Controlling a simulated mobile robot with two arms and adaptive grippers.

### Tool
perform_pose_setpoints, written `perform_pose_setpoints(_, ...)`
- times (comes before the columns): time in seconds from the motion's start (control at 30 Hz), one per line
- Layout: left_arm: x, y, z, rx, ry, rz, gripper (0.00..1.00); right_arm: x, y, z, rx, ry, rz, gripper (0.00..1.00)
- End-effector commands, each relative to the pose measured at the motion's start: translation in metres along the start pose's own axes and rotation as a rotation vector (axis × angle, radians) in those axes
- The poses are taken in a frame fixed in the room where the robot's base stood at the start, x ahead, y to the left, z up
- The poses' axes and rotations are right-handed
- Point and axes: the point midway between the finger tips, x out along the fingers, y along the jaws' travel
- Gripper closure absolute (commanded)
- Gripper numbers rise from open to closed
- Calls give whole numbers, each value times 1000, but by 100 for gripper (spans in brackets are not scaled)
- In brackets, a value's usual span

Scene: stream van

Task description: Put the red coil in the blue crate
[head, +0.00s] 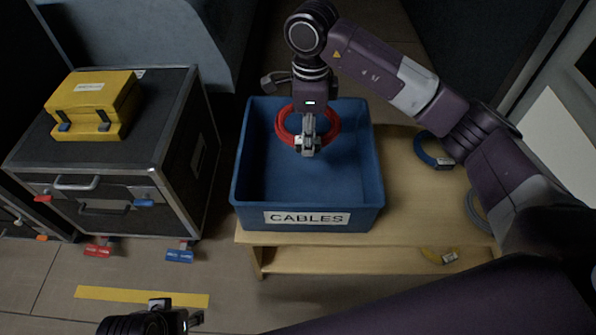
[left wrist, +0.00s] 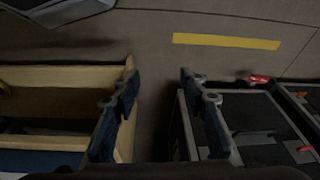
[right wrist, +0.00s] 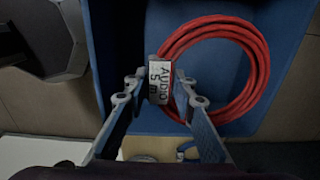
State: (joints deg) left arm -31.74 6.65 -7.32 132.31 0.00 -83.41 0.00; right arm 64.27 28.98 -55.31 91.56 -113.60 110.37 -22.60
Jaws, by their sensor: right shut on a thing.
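The red coil (head: 332,128) is in my right gripper (head: 307,145), over the inside of the blue crate (head: 255,180). In the right wrist view, my right gripper (right wrist: 158,90) is shut on the coil's grey tag, marked "AUDIO 5 m", and the red coil (right wrist: 262,75) hangs beside it in front of the crate's blue floor (right wrist: 295,25). I cannot tell whether the coil touches the crate. The crate is labelled "CABLES". My left gripper (head: 178,318) is low at the bottom left; in the left wrist view, its fingers (left wrist: 160,85) are apart with nothing between them.
The crate stands on a wooden bench (head: 400,215). A blue coil (head: 425,148), a grey coil (head: 475,210) and a yellow coil (head: 435,257) lie at its right. A black case (head: 180,150) with a yellow box (head: 92,100) on it stands at left. Yellow tape (head: 140,297) marks the floor.

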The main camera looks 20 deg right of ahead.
Motion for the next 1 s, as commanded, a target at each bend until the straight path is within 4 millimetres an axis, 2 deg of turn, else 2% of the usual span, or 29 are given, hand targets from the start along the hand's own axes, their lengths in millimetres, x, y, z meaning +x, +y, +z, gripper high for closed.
perform_pose_setpoints(0.3,-38,-2,0,-2,22,-4,60,83,2,0,0,0,6,100)
perform_pose_setpoints(0.5,-30,-2,3,-2,20,-4,60,129,2,0,-1,-1,3,100)
perform_pose_setpoints(0.6,-28,-2,3,-2,20,-4,60,143,1,0,1,-1,2,100)
perform_pose_setpoints(0.83,-25,-1,4,-2,20,-4,60,157,1,1,-1,-2,2,100)
perform_pose_setpoints(0.93,-22,-1,4,-2,22,-4,60,172,2,0,0,-1,2,100)
perform_pose_setpoints(1.0,-19,0,-4,-1,56,-2,60,184,2,1,0,-1,4,100)
